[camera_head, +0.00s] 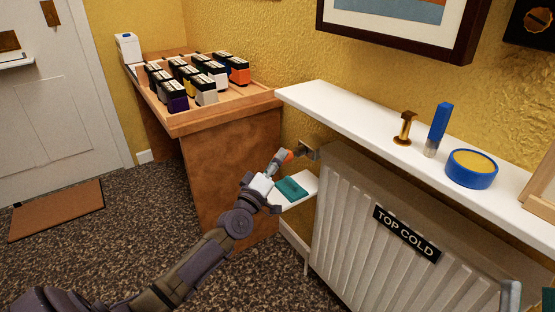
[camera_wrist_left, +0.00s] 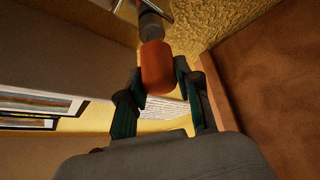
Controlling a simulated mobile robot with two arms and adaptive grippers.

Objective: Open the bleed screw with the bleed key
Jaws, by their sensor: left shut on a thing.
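The bleed key has an orange handle (camera_head: 289,156) at the upper left end of the white radiator (camera_head: 350,215). My left gripper (camera_head: 280,161) is shut on this handle. In the left wrist view the orange handle (camera_wrist_left: 158,70) sits between both fingers of the gripper (camera_wrist_left: 160,74), and a grey shaft (camera_wrist_left: 151,27) runs on from it. A small metal fitting (camera_head: 309,150) shows just beyond the key in the head view. The bleed screw itself is too small or hidden, and I cannot tell whether the key is seated on it. My right gripper is not seen.
A teal cloth (camera_head: 292,188) lies on a small white ledge (camera_head: 305,186) under my left gripper. A white shelf (camera_head: 355,119) above the radiator holds a brass piece (camera_head: 404,128), a blue tube (camera_head: 438,128) and a blue tin (camera_head: 471,178). A wooden cabinet (camera_head: 225,165) stands close at left.

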